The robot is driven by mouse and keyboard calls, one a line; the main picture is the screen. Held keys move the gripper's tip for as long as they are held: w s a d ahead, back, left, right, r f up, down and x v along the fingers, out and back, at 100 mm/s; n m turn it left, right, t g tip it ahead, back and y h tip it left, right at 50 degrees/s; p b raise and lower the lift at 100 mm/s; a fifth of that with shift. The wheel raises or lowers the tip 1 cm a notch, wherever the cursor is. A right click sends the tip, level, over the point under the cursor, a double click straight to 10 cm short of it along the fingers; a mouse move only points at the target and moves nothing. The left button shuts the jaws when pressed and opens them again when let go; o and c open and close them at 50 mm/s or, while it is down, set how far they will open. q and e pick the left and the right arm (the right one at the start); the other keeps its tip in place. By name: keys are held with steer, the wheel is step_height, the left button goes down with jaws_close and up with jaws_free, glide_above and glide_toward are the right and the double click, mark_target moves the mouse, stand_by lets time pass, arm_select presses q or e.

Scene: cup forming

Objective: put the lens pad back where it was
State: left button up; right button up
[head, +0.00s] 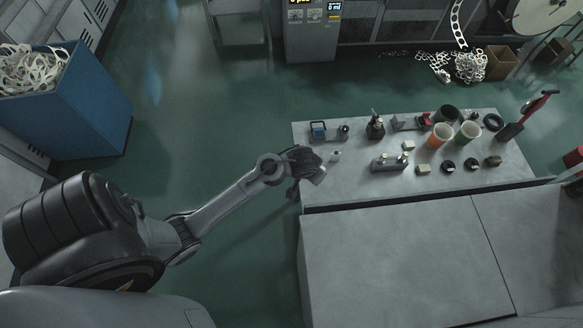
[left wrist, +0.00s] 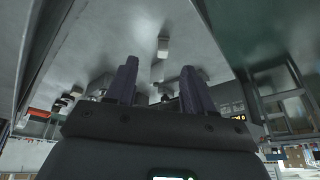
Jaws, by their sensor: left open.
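My left gripper (head: 312,170) is at the left end of the grey worktable (head: 345,188), over or beside its edge. A small whitish piece (head: 336,156) is on the table just right of the gripper. A pale block (left wrist: 163,47) shows beyond the fingertips in the wrist view; I cannot tell whether it is the same piece. Small beige blocks (head: 408,146) (head: 424,168) lie further right. I cannot tell which of these is the lens pad. My right gripper is not seen.
Several tools stand along the table's back, with a metal fixture (head: 389,162) in the middle. Dark round parts (head: 448,166) lie in front. The near grey tabletop (head: 390,255) is clear.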

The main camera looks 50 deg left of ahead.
arm_select(q)
steer(key=s+d+r+m, duration=0.2)
steer(key=s+d+r, duration=0.2)
steer(key=s, duration=0.5)
steer(key=s+d+r+m+h, duration=0.1)
steer(key=s+d+r, duration=0.2)
steer(key=s, duration=0.6)
steer(key=shift+s+d+r+m+g+h, duration=0.3)
steer(key=shift+d+r+m+g, duration=0.1)
steer(key=shift+d, duration=0.55)
steer(key=shift+w, duration=0.1)
step_height(320, 180, up, 11)
steer(key=p, duration=1.1)
steer(key=shift+r, duration=0.15)
